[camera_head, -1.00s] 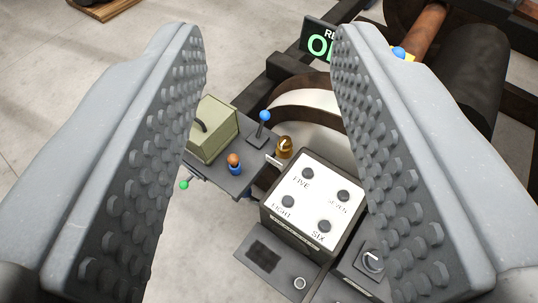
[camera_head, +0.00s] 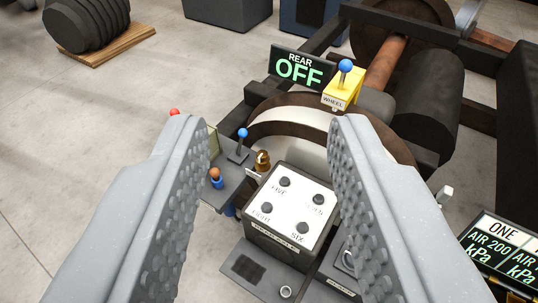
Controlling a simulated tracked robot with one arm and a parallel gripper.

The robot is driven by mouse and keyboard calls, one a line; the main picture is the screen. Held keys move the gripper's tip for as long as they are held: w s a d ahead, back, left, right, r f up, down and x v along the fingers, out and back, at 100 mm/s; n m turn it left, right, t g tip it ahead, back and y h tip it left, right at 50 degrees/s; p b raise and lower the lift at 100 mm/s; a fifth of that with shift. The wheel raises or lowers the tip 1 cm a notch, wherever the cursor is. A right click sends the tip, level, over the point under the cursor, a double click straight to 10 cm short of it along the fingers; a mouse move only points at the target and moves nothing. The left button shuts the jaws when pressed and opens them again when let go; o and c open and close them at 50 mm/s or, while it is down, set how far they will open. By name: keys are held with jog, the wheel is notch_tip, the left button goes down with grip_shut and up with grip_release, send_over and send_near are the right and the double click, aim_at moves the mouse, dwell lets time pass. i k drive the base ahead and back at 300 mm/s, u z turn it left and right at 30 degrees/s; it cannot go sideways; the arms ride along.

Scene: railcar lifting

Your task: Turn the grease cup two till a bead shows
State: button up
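My gripper (camera_head: 268,122) is open, with its two studded grey fingers wide apart and nothing between them. A small brass-coloured cup (camera_head: 262,161) stands at the back left corner of the white-topped button box, seen between the fingers. It looks like a grease cup, but I can read no number on it and see no bead. An orange-topped blue fitting (camera_head: 216,178) stands to its left, close beside the left finger in the picture. Neither appears touched by my gripper. The left finger hides part of the shelf there.
The button box (camera_head: 290,210) has several black knobs. A blue-knobbed lever (camera_head: 240,142) stands behind the cup. A screen (camera_head: 302,69) reads "REAR OFF". A yellow "WHEEL" block (camera_head: 343,90) with a blue knob sits behind. A pressure display (camera_head: 503,255) is at right.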

aim_at(262, 157)
jog(key=z, duration=0.05)
jog(key=i, duration=0.9)
jog(key=u, duration=0.1)
